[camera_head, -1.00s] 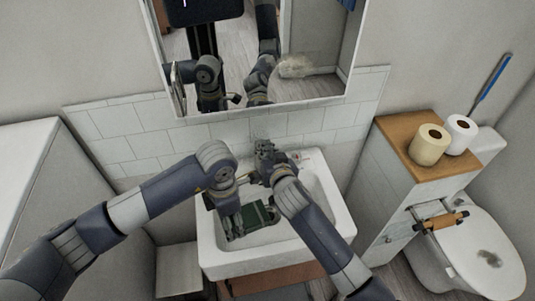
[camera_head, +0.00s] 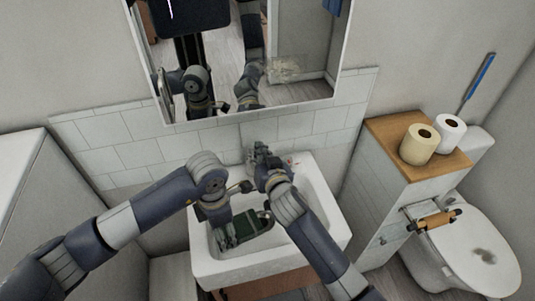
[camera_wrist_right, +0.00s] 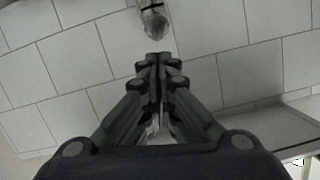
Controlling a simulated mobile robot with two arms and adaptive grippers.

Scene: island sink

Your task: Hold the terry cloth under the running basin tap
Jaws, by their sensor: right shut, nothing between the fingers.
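The terry cloth (camera_head: 252,224), dark green, is in the white basin (camera_head: 270,266), at my left gripper (camera_head: 226,238). My left gripper points down inside the basin and appears closed on the cloth's left part; its fingertips are hard to make out. My right gripper (camera_head: 260,158) is at the back of the basin by the tap and hides most of the tap in the head view. In the right wrist view my right gripper (camera_wrist_right: 158,62) is shut and empty, just below a shiny metal tap part (camera_wrist_right: 153,22). No running water can be made out.
A tiled splashback (camera_head: 130,140) and a mirror (camera_head: 300,85) are behind the basin. A cabinet with a wooden top (camera_head: 383,125) carrying two paper rolls (camera_head: 419,145) stands at the right, beside the toilet (camera_head: 475,260). A white surface (camera_head: 18,160) is at the left.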

